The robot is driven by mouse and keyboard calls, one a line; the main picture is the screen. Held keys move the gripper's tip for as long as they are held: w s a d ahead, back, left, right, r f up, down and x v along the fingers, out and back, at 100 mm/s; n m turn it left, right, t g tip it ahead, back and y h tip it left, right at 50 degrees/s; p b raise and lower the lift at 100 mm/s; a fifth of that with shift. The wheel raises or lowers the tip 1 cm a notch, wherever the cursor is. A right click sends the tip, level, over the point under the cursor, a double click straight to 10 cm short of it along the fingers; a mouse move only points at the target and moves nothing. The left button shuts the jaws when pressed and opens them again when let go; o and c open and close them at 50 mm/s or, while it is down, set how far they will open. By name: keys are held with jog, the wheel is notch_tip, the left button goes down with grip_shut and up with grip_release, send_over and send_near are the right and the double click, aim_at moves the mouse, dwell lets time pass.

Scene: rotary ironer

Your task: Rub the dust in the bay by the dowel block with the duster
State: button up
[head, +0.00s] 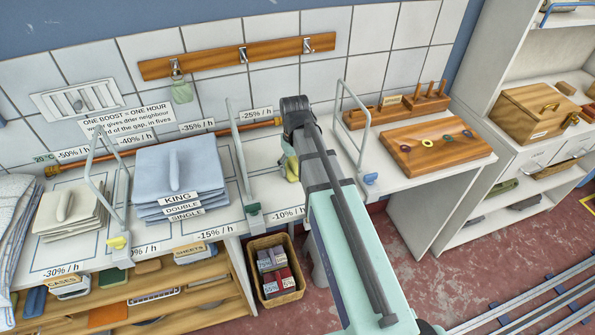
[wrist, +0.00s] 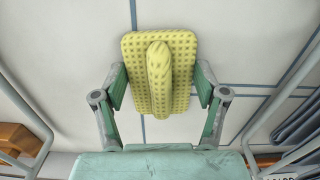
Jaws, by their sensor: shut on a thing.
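My gripper (wrist: 160,88) is shut on the handle of a yellow, dotted duster (wrist: 131,62), with one finger on each side. In the head view, my arm hides most of the gripper, and a small piece of the duster (head: 292,169) shows beside it. The duster is over the white bay (head: 265,180) between two grey hoops. I cannot tell whether it touches the surface. The dowel block (head: 428,100), wooden with upright pegs, stands at the back, right of the right-hand hoop. I cannot make out any dust.
The left hoop (head: 238,150) and right hoop (head: 366,130) flank my gripper. Folded blue linens (head: 172,180) lie to the left. A wooden board with rings (head: 425,160) lies to the right. A wicker basket (head: 286,296) stands below the counter.

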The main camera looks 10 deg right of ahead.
jog(key=w, duration=0.7)
jog(key=shift+w+a+p, duration=0.15)
jog(key=shift+a+p, duration=0.05)
jog(key=shift+p, duration=0.15)
jog(key=shift+r+p, duration=0.25)
jog(key=shift+p, duration=0.15)
jog(key=shift+s+f, duration=0.25)
jog(key=shift+s, duration=0.85)
jog(key=shift+s+d+p, duration=0.2)
jog(key=shift+s+p, duration=0.15)
jog(key=shift+s, duration=2.1)
jog(key=shift+s+d+p, duration=0.15)
jog(key=shift+s+p, duration=0.15)
jog(key=shift+s, duration=2.1)
notch_tip(320, 180, up, 3)
jog(key=shift+w+f+p, duration=0.1)
jog(key=shift+w+p, duration=0.05)
jog(key=shift+p, duration=0.6)
jog(key=shift+r+p, duration=2.05)
jog(key=shift+r, duration=0.65)
